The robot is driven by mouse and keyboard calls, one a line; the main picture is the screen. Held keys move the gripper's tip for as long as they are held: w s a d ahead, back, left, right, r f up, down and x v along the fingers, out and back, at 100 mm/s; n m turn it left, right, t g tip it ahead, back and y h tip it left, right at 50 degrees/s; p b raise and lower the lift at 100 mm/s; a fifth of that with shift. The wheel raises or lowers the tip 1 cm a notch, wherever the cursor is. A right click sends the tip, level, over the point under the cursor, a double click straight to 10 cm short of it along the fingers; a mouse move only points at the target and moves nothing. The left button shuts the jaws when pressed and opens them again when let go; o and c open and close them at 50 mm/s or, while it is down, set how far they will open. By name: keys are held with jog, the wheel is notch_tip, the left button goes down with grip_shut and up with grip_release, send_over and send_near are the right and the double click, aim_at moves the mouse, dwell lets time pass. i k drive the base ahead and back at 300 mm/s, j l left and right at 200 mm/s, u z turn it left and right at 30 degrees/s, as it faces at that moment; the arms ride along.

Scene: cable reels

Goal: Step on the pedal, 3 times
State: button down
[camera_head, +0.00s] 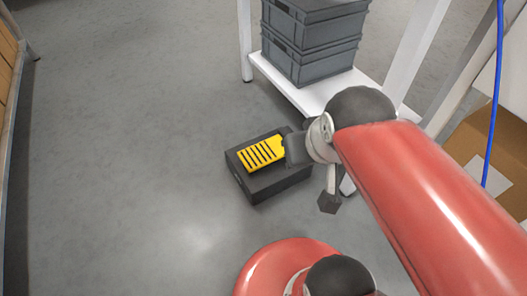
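The pedal (262,154) is a yellow plate with dark slots, set on a dark box-shaped base (269,184) on the grey floor. The right end of the pedal and part of the base are hidden behind the end of my red arm. My gripper (293,150) is at the right end of the pedal, seen from above. I cannot tell whether it touches the pedal, and its fingers are not clear enough to show whether they are open or shut.
Grey crates (312,45) are stacked on a white shelf (314,95) behind the pedal. A cardboard box (503,137) stands at the right, with a blue cable (494,95) hanging before it. A wooden-sided unit (8,65) lines the left edge. The floor left of the pedal is clear.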

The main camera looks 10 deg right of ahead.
aim_at(259, 156)
jog(key=i+j, duration=0.1)
jog(key=j, duration=0.35)
jog(key=i+j, duration=0.1)
jog(key=j, duration=0.4)
jog(key=i+j, duration=0.1)
jog(key=j, duration=0.35)
jog(key=i+j, duration=0.1)
jog(key=j, duration=0.4)
jog(key=z, duration=1.2)
